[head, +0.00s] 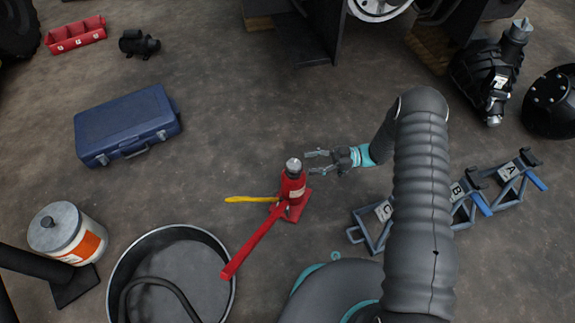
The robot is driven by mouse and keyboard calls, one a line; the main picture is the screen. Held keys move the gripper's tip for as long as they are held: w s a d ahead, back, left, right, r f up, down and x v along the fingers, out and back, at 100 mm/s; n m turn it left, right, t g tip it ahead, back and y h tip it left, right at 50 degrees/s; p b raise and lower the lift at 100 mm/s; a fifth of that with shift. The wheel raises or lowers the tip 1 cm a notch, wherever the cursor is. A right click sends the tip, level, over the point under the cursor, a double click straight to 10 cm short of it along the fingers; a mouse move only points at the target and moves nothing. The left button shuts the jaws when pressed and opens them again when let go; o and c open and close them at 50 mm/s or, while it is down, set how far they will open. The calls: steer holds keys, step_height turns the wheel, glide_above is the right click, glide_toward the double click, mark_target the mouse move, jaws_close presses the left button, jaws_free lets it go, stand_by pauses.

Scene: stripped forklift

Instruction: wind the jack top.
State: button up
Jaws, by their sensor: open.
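The red bottle jack (292,190) stands upright on the floor near the middle of the head view. Its grey metal top (293,165) shows at the upper end. A long red handle (250,243) slopes from the jack down to the left, and a yellow bar (250,199) sticks out to its left. My gripper (313,162) is just right of the jack's top, with its fingers pointing left toward it. The fingers are open and look empty. I cannot tell whether a fingertip touches the top.
Blue-grey stands marked A (512,170), B and C (384,212) are on the right. A round black pan (229,262) and a white bucket (70,235) are at lower left. A blue case (127,126) lies at left. Forklift parts (308,30) stand behind; floor between is clear.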

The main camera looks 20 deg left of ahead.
mark_target(294, 166)
steer(key=x, duration=0.8)
steer(key=shift+s+a, duration=0.1)
steer(key=shift+a, duration=0.25)
steer(key=c, duration=1)
